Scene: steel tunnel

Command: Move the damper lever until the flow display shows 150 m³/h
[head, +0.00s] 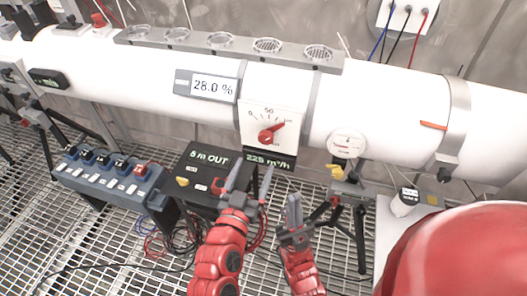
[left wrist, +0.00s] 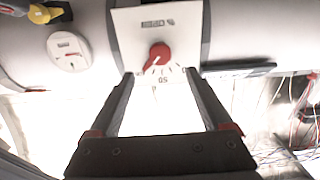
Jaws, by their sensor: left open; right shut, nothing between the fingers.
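The red damper lever (head: 270,134) sits on a white dial plate (head: 288,118) on the big white pipe. Its pointer tilts up and right, past the 50 mark. The flow display (head: 268,160) just below reads 225 m³/h. My left gripper (head: 250,178) is open and empty, below the display in the head view. In the left wrist view, the lever (left wrist: 159,53) appears upside down, just beyond and between the open fingertips (left wrist: 160,74), with no visible contact. My right gripper (head: 294,205) is shut and empty, lower and to the right.
A 28.0 % display (head: 212,86) is on the pipe left of the dial. A round gauge (head: 347,145) is to the right. A black "8 m OUT" box (head: 202,160) stands behind my left gripper. A switch box (head: 110,175) is further left. Cables lie on the grating.

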